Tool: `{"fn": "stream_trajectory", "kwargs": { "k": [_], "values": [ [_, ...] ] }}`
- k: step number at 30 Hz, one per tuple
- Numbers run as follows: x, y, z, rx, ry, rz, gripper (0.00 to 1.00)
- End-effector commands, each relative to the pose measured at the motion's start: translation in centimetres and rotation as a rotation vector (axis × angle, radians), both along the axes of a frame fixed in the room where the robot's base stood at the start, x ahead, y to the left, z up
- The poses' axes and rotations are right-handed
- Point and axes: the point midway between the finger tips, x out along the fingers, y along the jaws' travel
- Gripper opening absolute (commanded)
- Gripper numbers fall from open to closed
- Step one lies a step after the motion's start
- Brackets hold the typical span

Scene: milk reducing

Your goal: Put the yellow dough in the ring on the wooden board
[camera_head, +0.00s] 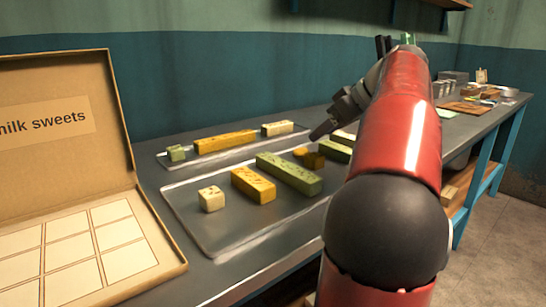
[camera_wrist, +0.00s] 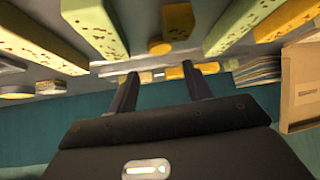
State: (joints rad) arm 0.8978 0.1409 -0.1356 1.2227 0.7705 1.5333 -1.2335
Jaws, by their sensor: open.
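My gripper (camera_head: 324,127) is open and empty above the far right part of the trays. Its two fingers also show apart in the wrist view (camera_wrist: 162,86). A long yellow bar (camera_head: 225,142) lies on the back tray, and a shorter yellow bar (camera_head: 253,185) lies on the front tray. I cannot tell which yellow piece is the dough. A brown wooden board (camera_head: 466,107) lies farther along the table at the right. I cannot make out a ring on it.
Green and cream bars share the front tray (camera_head: 200,237) and back tray (camera_head: 172,163). An open cardboard box (camera_head: 160,262) with a divided inside stands at the left. Small items crowd the table's far right end. A teal wall (camera_head: 190,85) stands behind.

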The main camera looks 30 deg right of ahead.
Motion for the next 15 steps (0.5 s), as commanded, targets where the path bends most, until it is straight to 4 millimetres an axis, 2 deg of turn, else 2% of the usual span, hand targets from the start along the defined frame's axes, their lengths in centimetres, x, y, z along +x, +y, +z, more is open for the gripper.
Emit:
{"fn": "stream_trajectory", "kwargs": {
  "k": [15],
  "values": [
    [4.1,1.5,-4.9,0.001,0.000,0.002,0.50]
  ]
}}
